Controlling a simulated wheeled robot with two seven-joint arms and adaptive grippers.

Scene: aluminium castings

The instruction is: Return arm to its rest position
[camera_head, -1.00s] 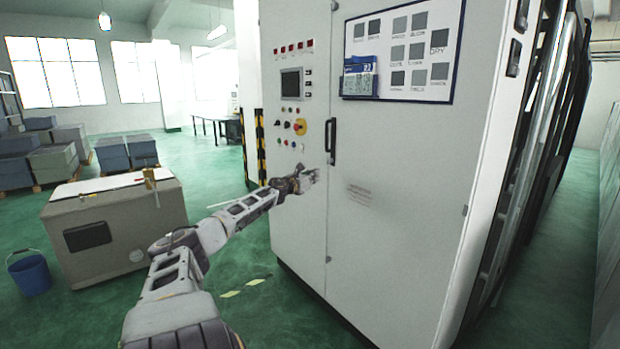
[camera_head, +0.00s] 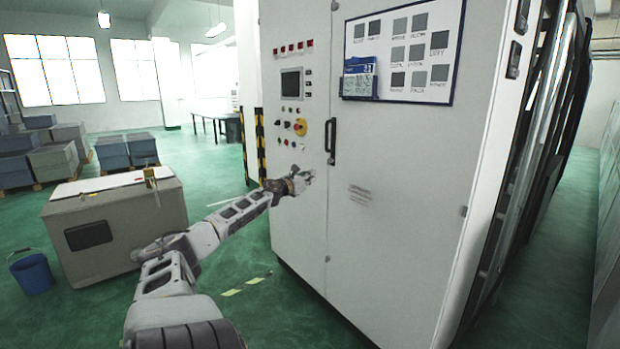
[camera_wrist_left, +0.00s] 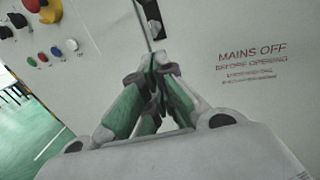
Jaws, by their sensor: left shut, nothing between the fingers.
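My left arm (camera_head: 215,228) reaches from the bottom of the head view toward a tall pale control cabinet (camera_head: 390,200). My left gripper (camera_head: 308,177) is in front of the cabinet doors, below the black door handle (camera_head: 331,142). In the left wrist view the gripper's fingers (camera_wrist_left: 158,62) come together at their tips with nothing between them. The lower end of the handle (camera_wrist_left: 150,15) shows just beyond the fingertips there; I cannot tell whether they touch it. The doors look closed. My right gripper is not in view.
The cabinet carries a red and yellow rotary switch (camera_head: 301,127) and a whiteboard (camera_head: 402,52). A beige box (camera_head: 115,240) and a blue bucket (camera_head: 32,274) stand at the left. Grey crates (camera_head: 50,160) stand behind. Green floor (camera_head: 240,325) is clear beside the cabinet.

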